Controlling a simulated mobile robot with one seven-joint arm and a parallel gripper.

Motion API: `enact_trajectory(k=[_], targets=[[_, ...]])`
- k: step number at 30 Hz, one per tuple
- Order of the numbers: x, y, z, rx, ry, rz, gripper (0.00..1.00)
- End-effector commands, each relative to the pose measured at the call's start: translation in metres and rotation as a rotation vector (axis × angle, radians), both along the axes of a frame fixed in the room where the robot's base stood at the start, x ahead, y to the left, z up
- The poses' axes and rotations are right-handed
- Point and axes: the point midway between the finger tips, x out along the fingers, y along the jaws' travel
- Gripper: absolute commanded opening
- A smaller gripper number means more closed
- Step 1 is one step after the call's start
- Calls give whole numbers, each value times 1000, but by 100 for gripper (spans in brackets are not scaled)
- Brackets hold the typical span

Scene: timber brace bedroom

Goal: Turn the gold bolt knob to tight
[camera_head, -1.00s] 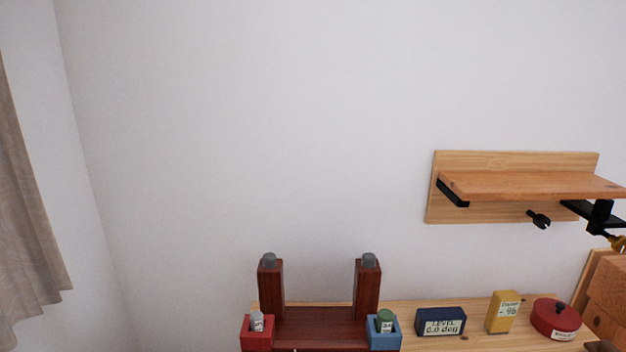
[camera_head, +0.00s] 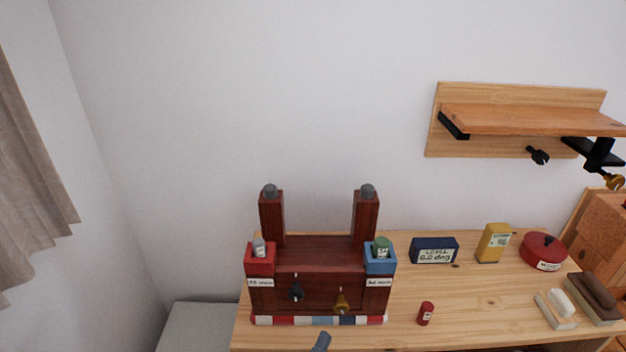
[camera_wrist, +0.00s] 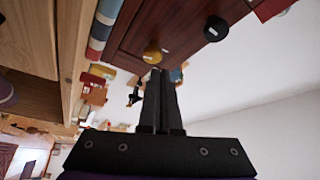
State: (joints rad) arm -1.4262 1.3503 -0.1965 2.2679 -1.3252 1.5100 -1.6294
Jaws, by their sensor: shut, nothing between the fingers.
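A gold knob (camera_head: 341,304) is on the lower front of a dark red wooden block (camera_head: 320,275), right of a black knob (camera_head: 296,291). In the wrist view the gold knob (camera_wrist: 151,56) shows just beyond my fingertips, with the black knob (camera_wrist: 215,28) to its right. My gripper (camera_wrist: 158,74) is shut and empty; I cannot tell whether it touches the gold knob. A grey tip (camera_head: 320,342), probably part of my gripper, shows at the bottom of the head view. Another gold knob (camera_head: 614,182) hangs under the wall shelf.
Red (camera_head: 260,262) and blue (camera_head: 380,260) holders flank the block. On the wooden table (camera_head: 470,300) are a small red cylinder (camera_head: 426,313), a level (camera_head: 434,250), a yellow box (camera_head: 493,243), a red pot (camera_head: 543,251) and brushes (camera_head: 592,298). A shelf (camera_head: 530,120) is on the wall.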

Motion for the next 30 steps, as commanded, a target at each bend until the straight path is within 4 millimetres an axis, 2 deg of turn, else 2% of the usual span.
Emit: enact_trajectory(k=[5,11,14,30], targets=[[0,0,-1,-1,0,0,0],[-8,-8,-20,-2,2,-2,0],[-7,-9,-18,0,0,-1,0],[52,-9,-18,1,1,-3,0]])
